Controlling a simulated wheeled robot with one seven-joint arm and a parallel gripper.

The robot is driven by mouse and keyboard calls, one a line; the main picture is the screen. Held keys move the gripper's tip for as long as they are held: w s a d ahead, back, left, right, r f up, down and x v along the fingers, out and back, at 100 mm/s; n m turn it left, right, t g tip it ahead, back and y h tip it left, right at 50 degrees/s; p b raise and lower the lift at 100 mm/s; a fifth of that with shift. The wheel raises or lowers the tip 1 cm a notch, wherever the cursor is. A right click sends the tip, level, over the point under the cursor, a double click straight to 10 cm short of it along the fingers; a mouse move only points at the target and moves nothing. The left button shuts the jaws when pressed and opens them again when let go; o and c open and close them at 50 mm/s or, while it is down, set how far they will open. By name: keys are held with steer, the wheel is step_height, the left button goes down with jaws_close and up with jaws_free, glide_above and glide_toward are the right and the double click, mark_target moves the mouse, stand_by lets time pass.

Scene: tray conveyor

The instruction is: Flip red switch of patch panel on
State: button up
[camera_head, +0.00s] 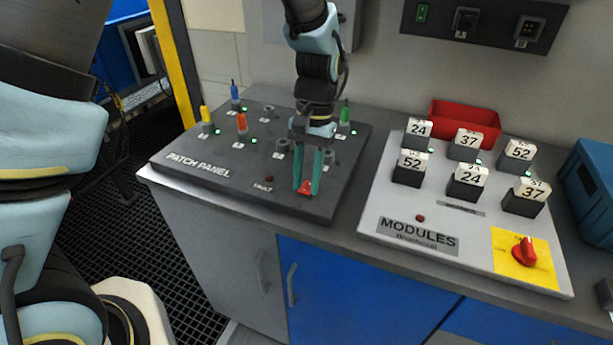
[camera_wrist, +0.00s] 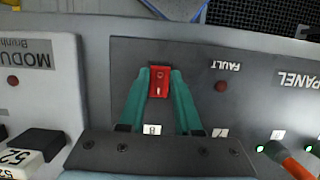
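The dark patch panel (camera_head: 225,150) lies on the counter at the left, with several coloured plugs in it. Its red switch (camera_head: 306,187) is at the front right edge and shows more fully in the wrist view (camera_wrist: 159,82), with a pale mark on it. Which way it is tipped I cannot tell. My gripper (camera_head: 306,190) points down over the switch. Its two teal fingers stand apart, one on either side of the switch, also in the wrist view (camera_wrist: 160,75). Whether they touch it is unclear.
A dark fault lamp (camera_head: 269,178) is left of the switch. Green lights glow beside several plugs. The modules board (camera_head: 400,205), with numbered blocks and a red knob (camera_head: 524,251), lies to the right. A red bin (camera_head: 465,118) and a blue case (camera_head: 590,190) stand behind and beside it.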

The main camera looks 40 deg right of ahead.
steer(key=o, duration=0.5)
steer(key=shift+c, duration=0.2)
steer(key=b+v, duration=0.2)
steer(key=v, duration=0.9)
steer(key=shift+b, duration=0.35)
steer(key=shift+f, duration=0.1)
steer(key=w+a+f+n+h, duration=0.2)
steer(key=w+a+n, duration=0.2)
steer(key=w+a, duration=0.95)
steer(key=s+a+f+n+t, duration=0.1)
steer(key=a+n, duration=0.2)
steer(key=a, duration=0.9)
steer(key=s+a+f+n+t, duration=0.1)
steer(key=a+n+t, duration=0.1)
steer(key=a, duration=1)
steer(key=shift+f+n+h, duration=0.35)
steer(key=shift+n+h, duration=0.05)
steer(key=shift+n, duration=0.2)
